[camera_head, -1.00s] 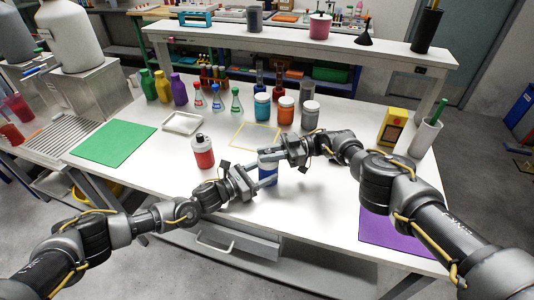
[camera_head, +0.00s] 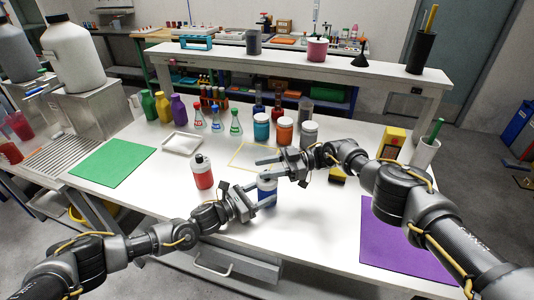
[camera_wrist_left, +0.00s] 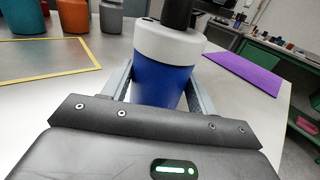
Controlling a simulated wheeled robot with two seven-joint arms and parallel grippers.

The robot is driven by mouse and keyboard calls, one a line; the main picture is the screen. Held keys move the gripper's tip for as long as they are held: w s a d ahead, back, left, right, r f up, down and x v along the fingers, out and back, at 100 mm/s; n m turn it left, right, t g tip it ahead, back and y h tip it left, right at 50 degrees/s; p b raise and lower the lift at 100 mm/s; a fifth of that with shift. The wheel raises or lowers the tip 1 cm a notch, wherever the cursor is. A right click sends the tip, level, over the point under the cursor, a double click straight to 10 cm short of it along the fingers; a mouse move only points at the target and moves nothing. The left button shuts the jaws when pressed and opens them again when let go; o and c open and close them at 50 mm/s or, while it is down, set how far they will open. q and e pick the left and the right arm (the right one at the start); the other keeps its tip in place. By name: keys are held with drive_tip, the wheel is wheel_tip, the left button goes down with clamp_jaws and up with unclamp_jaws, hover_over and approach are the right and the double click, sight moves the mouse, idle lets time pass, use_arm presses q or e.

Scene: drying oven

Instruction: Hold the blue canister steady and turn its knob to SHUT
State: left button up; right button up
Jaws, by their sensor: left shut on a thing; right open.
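The blue canister (camera_head: 268,190) stands upright on the white table near its front edge. In the left wrist view the canister (camera_wrist_left: 161,84) has a blue body, a white top and a dark knob (camera_wrist_left: 178,12), cut off by the frame's upper edge. My left gripper (camera_head: 262,200) is shut on the canister's body from the left, one finger on each side. My right gripper (camera_head: 272,165) is open and empty, just above and behind the canister's top. The knob's marking cannot be read.
Behind are a yellow square outline (camera_head: 236,163) and several lidded jars (camera_head: 284,131). A purple mat (camera_head: 400,235) lies at the right, a green mat (camera_head: 112,163) at the left.

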wheel_tip(320, 180, up, 7)
drive_tip(key=shift+r, duration=0.2)
idle(0.3)
use_arm(q)
drive_tip(key=o, duration=1.1)
drive_tip(key=v, duration=1.2)
drive_tip(key=shift+a+f, duration=0.1)
